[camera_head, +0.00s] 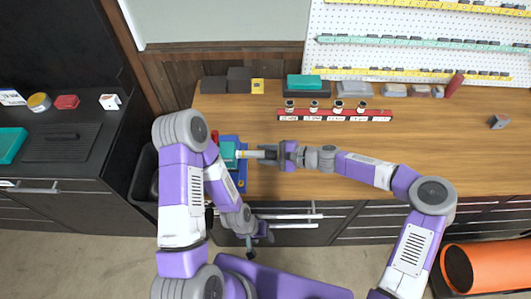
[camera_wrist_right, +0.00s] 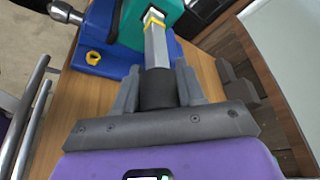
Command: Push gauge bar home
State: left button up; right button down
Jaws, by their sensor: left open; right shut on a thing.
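My right gripper (camera_head: 270,153) is shut on the dark grip of the gauge bar (camera_head: 251,154). In the right wrist view, the fingers (camera_wrist_right: 157,88) clasp this grip, and the pale metal bar (camera_wrist_right: 157,48) points away with a yellow band near its far end. That end meets a dark opening in the teal block (camera_wrist_right: 129,25); its depth inside is hidden. The teal block (camera_head: 228,154) sits on a blue base (camera_head: 241,178), partly hidden by my left arm. My left gripper (camera_head: 250,248) is open and empty, in front of the bench edge, apart from the fixture.
The wooden bench (camera_head: 330,170) is mostly clear right of the fixture. A red rack (camera_head: 335,115) with several small round pieces lies behind my right arm. Dark blocks (camera_head: 238,79) stand at the back. Drawer handles (camera_head: 285,217) stick out below the front edge.

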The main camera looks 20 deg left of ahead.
aim_at(271, 155)
jog(key=shift+s+a+b, duration=0.2)
jog(key=shift+a+b, duration=0.1)
jog(key=shift+a, duration=0.4)
jog(key=shift+s+a+b, duration=0.25)
jog(key=shift+a, duration=0.4)
jog(key=shift+s+a+b, duration=0.2)
jog(key=shift+a+b, duration=0.1)
jog(key=shift+a, duration=0.55)
jog(key=c, duration=0.8)
grip_release()
jog(key=shift+o, duration=0.2)
jog(key=v, duration=0.7)
jog(key=shift+d+r+b, duration=0.1)
jog(key=shift+d+b, duration=0.2)
jog(key=shift+d, duration=0.1)
